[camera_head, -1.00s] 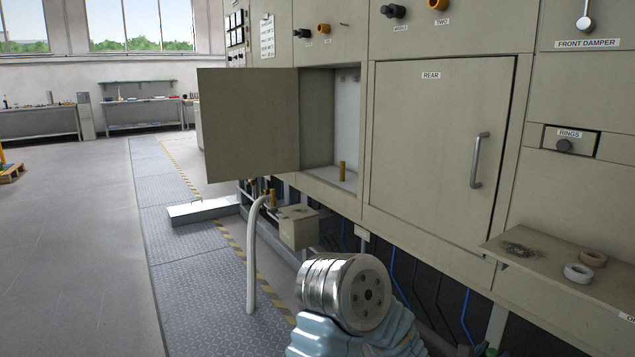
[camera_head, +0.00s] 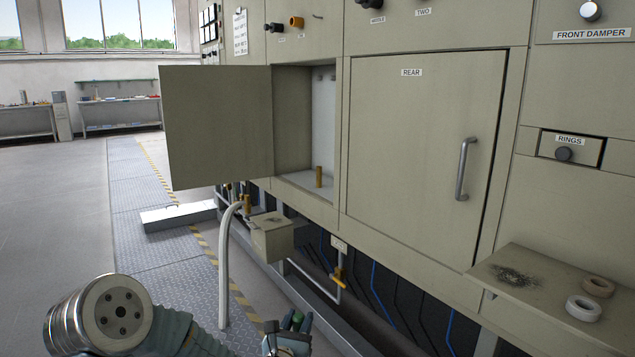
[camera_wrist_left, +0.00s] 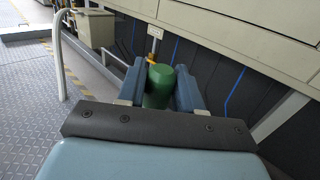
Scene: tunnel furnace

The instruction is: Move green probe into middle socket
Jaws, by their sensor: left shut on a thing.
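The green probe (camera_head: 297,319) shows at the bottom edge of the head view, between the fingers of my left gripper (camera_head: 289,322). In the left wrist view the probe (camera_wrist_left: 158,86) is a green cylinder with a rounded top, and the two blue-grey fingers of my left gripper (camera_wrist_left: 161,84) close on it from both sides. Its lower part is hidden. I cannot tell for sure which fitting is the middle socket; a small label (camera_head: 377,20) under a black fitting (camera_head: 368,3) is too small to read surely. My right gripper is not in view.
The furnace front has a shut REAR door (camera_head: 425,140) and an open door (camera_head: 218,125) swung out left. A shelf (camera_head: 540,285) with two rings juts out right.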

